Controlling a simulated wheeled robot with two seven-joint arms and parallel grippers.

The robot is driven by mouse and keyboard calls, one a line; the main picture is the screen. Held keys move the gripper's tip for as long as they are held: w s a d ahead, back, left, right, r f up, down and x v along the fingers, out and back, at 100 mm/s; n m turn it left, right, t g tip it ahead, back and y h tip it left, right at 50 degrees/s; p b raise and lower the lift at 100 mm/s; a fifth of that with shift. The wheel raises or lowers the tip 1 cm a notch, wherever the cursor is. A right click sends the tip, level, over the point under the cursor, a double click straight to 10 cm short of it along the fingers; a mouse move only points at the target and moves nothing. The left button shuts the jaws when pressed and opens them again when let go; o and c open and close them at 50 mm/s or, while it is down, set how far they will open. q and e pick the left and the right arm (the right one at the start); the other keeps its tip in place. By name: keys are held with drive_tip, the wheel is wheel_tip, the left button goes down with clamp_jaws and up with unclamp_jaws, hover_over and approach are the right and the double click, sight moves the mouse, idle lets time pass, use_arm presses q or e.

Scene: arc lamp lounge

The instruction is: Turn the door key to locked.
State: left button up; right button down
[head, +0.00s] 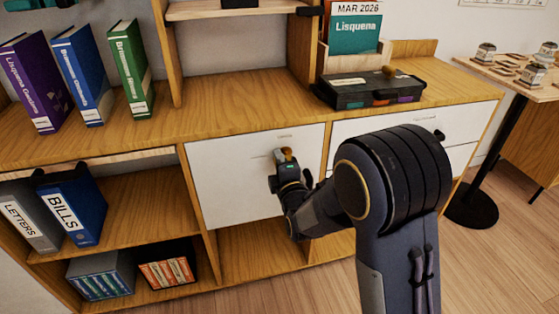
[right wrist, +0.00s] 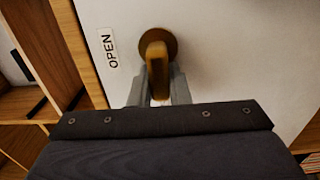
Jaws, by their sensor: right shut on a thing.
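The door key (right wrist: 157,68) has a brown-gold bow and sits at a round brass lock plate (right wrist: 172,46) in the white door (head: 230,170). In the right wrist view the bow stands roughly upright in the picture. A label reading OPEN (right wrist: 109,50) is left of the lock there, its text turned sideways. My right gripper (right wrist: 158,92) is shut on the key, with a finger on each side of the bow. In the head view my right gripper (head: 286,163) is at the door's front and hides most of the key. No locked label can be read. My left gripper is not seen.
The door is set in a wooden cabinet (head: 225,119) with open shelves to the left. Binders (head: 78,205) stand there, and more stand on top. A black case (head: 370,89) lies on top at the right. A small table (head: 505,75) stands further right.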

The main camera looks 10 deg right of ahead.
idle(0.3)
drive_tip(key=c, duration=1.4)
unclamp_jaws()
drive_tip(key=shift+o, duration=0.2)
drive_tip(key=s+p, duration=0.1)
drive_tip(key=s, duration=0.7)
drive_tip(key=shift+w+d, duration=0.1)
